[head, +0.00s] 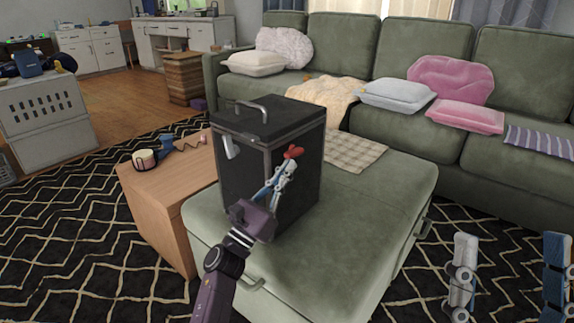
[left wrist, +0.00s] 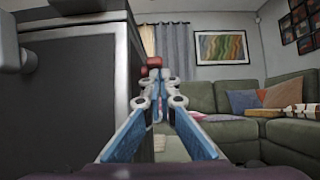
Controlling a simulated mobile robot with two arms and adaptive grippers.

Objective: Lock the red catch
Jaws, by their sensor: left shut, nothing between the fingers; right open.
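A dark box (head: 240,178) with a lid (head: 285,112) and a metal top handle stands on the green ottoman; the lid looks down. In the left wrist view the red catch (left wrist: 154,62) shows just beyond the fingertips. My left gripper (head: 288,165) is shut and empty, its tips right at the red catch; I cannot tell whether they touch. It also shows in the left wrist view (left wrist: 156,82). My right gripper (head: 508,262) is open and empty at the lower right, away from the box.
A pale grey catch (head: 231,146) sits on the box's left front. The green ottoman (head: 350,215) has free room right of the box. A green sofa (head: 400,125) is behind.

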